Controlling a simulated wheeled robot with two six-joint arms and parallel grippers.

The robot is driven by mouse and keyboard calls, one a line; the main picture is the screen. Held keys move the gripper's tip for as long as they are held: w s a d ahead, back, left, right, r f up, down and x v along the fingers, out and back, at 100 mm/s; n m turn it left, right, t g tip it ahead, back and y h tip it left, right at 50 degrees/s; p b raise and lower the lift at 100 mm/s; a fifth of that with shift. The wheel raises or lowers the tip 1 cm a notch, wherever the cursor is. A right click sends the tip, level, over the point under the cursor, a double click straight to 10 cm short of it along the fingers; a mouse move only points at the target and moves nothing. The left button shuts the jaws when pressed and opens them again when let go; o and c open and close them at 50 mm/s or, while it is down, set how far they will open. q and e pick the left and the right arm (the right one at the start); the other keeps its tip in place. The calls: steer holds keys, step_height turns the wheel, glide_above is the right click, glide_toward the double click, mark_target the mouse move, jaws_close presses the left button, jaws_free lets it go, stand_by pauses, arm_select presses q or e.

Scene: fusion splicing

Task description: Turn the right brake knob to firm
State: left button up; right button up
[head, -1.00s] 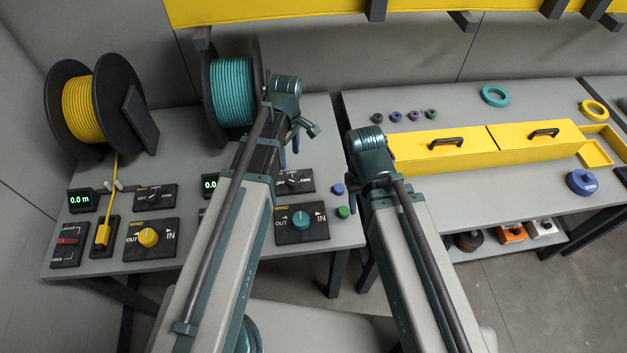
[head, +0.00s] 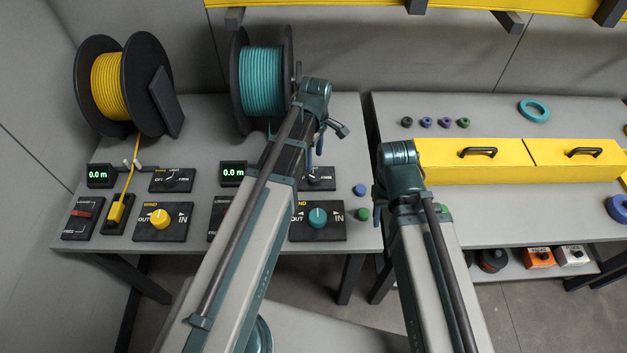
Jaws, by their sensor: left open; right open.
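The right brake panel (head: 325,184) lies in front of the teal spool (head: 262,82), partly hidden behind my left arm. Its small dial is partly covered, so I cannot tell its setting. My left gripper (head: 328,140) is open above and behind this panel, apart from the knob. My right gripper (head: 381,196) is open over the gap between the two tables, right of the panel; its fingers are mostly hidden by its wrist.
A teal wind knob (head: 318,216) sits just in front of the brake panel.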

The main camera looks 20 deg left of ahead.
mark_target(313, 177)
arm_select(q)
step_height(313, 177, down, 9)
steer(key=b, duration=0.7)
steer(key=shift+s+r+b, duration=0.15)
steer(key=shift+b, duration=0.15)
arm_select(e)
step_height(313, 177, down, 9)
steer(key=shift+r, duration=0.15)
arm_select(q)
jaws_close()
